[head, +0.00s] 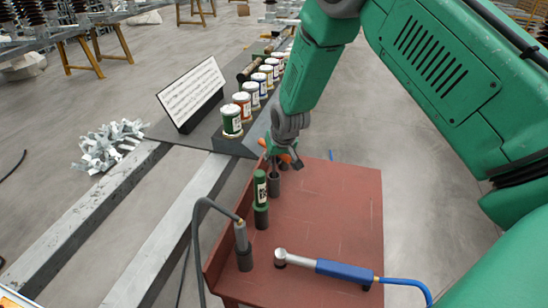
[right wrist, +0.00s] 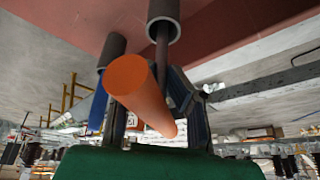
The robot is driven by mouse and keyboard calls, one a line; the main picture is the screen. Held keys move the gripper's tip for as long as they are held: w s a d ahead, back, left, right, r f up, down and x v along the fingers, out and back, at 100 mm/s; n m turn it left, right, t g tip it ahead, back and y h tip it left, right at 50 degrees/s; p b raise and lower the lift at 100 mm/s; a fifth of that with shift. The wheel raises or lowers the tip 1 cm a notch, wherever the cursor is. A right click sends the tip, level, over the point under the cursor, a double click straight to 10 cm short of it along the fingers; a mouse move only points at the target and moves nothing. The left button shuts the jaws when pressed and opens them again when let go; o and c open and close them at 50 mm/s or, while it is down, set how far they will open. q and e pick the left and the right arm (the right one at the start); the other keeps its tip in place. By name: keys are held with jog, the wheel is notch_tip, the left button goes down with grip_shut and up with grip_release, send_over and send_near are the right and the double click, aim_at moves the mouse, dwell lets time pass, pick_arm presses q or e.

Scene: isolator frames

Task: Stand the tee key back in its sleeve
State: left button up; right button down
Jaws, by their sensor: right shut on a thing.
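The tee key (right wrist: 140,92) has a thick orange crossbar and a dark shaft. My right gripper (head: 284,153) is shut on it, with the orange bar partly showing in the head view (head: 288,158). In the right wrist view the gripper's fingers (right wrist: 155,115) stand on either side of the key. The shaft runs to the mouth of a grey sleeve (right wrist: 165,12) and seems to enter it; the depth is hidden. That sleeve (head: 273,186) stands at the far left part of the red-brown bench in the head view. My left gripper is not in view.
Beside it, a green cylinder (head: 260,187) and a corded grey tool (head: 241,236) stand in other holders on the bench (head: 330,215). Painted cans (head: 232,122) and a sign (head: 193,94) stand beyond. The bench's right side is clear.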

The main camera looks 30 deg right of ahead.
jog(key=shift+f+b, duration=0.3)
jog(key=shift+f, duration=0.3)
jog(key=c, duration=1.5)
grip_release()
jog(key=shift+r, duration=0.15)
notch_tip(320, 180, up, 8)
jog(key=shift+r, duration=0.8)
